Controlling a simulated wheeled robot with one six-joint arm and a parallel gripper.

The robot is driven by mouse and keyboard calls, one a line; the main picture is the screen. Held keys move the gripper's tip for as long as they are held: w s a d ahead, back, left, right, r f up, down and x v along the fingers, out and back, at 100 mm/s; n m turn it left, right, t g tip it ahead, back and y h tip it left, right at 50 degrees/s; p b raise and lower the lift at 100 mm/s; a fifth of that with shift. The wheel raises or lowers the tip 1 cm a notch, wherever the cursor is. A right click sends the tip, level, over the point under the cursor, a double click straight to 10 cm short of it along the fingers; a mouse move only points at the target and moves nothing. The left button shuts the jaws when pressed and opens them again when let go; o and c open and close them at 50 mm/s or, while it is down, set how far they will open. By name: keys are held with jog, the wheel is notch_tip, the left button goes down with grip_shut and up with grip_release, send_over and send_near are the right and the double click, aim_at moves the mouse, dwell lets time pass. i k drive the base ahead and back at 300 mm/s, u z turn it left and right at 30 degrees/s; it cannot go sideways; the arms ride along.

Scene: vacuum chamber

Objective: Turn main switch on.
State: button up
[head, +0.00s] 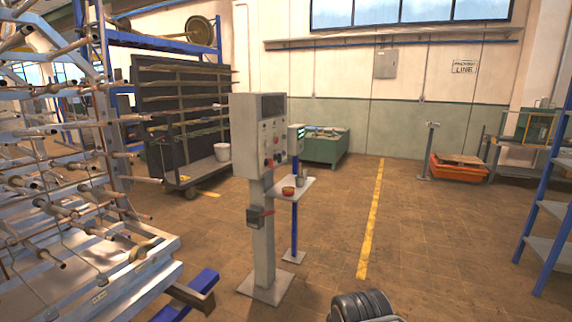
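A grey control cabinet (246,150) stands on a square post (264,250) near the middle of the head view. Its front has a dark screen (272,105) and several small buttons and knobs, some red, below it.
A small shelf (305,186) with a red bowl (288,191) and a cup stands beside the cabinet. A large metal rack (60,200) fills the left. Blue shelving (556,240) stands at the right.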

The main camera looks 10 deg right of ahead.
aim_at(269, 162)
jog(key=z, duration=0.2)
jog(key=i, duration=1.45)
jog(key=u, duration=0.3)
jog(key=i, duration=1.05)
jog(key=u, duration=0.3)
